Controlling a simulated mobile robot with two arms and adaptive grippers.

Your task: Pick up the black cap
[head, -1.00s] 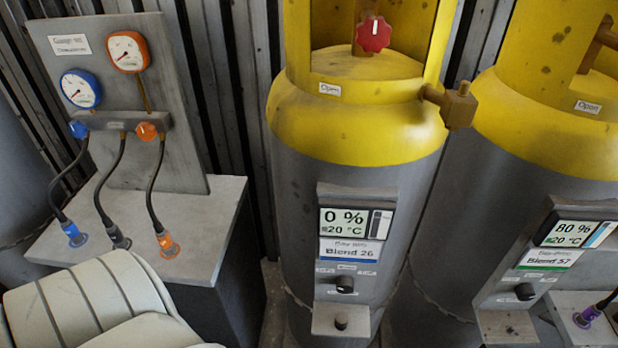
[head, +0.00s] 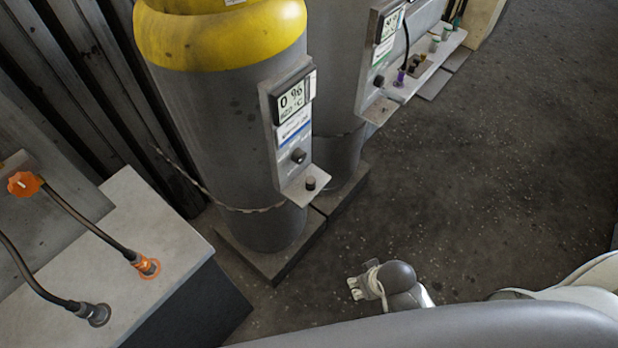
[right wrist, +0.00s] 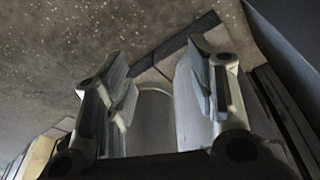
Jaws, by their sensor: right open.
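The black cap (head: 311,183) is a small dark piece on the small metal shelf (head: 306,190) at the front of the near grey cylinder with the yellow top (head: 225,130). A black knob (head: 298,155) sits on the panel above it. My right gripper (head: 352,284) is low over the floor, below and to the right of the shelf, apart from the cap. In the right wrist view its two fingers (right wrist: 160,85) stand apart with nothing held between them. I cannot make out the cap in that view. My left gripper is not in view.
A grey bench (head: 150,250) with hoses and orange and dark fittings stands at left. A second cylinder (head: 340,80) with its own panel and shelf stands behind at right. Ribbed metal wall (head: 90,80) is at the back left. The dark floor (head: 480,170) at right is clear.

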